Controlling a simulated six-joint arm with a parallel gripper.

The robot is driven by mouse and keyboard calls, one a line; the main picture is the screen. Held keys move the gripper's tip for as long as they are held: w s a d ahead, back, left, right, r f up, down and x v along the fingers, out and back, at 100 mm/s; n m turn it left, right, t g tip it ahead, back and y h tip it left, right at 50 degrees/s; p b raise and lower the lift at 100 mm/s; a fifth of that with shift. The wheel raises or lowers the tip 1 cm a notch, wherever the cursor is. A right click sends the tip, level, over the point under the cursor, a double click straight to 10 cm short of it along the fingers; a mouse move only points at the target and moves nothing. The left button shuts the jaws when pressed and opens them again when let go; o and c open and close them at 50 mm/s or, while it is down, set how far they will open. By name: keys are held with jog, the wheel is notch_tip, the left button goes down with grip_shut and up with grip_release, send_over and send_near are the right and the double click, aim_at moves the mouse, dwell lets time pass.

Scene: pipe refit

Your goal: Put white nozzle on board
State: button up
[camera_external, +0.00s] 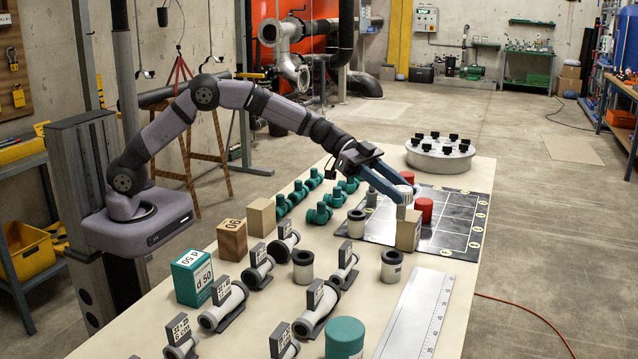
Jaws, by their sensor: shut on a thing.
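The board (455,222) is a dark panel with a pale grid and round labels along its edge, lying on the far part of the table. My gripper (406,195) reaches down over its near left part. It is shut on a small white piece, which looks like the white nozzle (402,211); the fingers partly hide it. The piece is just above or behind a beige block (408,232) at the board's near edge; I cannot tell whether they touch. A red cylinder (424,210) stands on the board just right of my fingers. Another red piece shows behind them.
A grey ring (356,224) stands by the board's left edge. Teal fittings (319,213) line the table's left side. White pipes with label plates (222,308), blocks (232,240) and a ruler (415,315) fill the near part. A round white holder (440,158) is behind. The board's right side is clear.

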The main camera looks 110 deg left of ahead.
jog(key=s+a+n+y, duration=0.2)
jog(key=s+a, duration=0.1)
jog(key=a, duration=0.5)
jog(key=s+a+n+y, duration=0.1)
jog(key=s+a+y, duration=0.15)
jog(key=a, duration=0.65)
jog(key=shift+t+h, duration=0.35)
jog(key=shift+t, duration=0.05)
jog(key=shift+s+d+f+p, duration=0.1)
jog(key=shift+s+f+p, duration=0.05)
jog(key=shift+f, duration=1.4)
jog(key=shift+s+d+f+p, duration=0.1)
jog(key=shift+f+p, duration=0.1)
jog(key=shift+f, duration=1.4)
jog(key=shift+s+d+f+p, duration=0.1)
jog(key=shift+s+f+p, duration=0.05)
jog(key=shift+f, duration=1.5)
jog(key=shift+f+b, duration=0.2)
jog(key=shift+b, duration=0.25)
jog(key=o, duration=1.1)
jog(key=shift+c, duration=0.2)
jog(key=shift+r, duration=0.15)
jog(key=shift+r+p, duration=0.1)
jog(key=shift+p, duration=0.35)
jog(key=b+v, duration=0.3)
jog(key=v, duration=0.9)
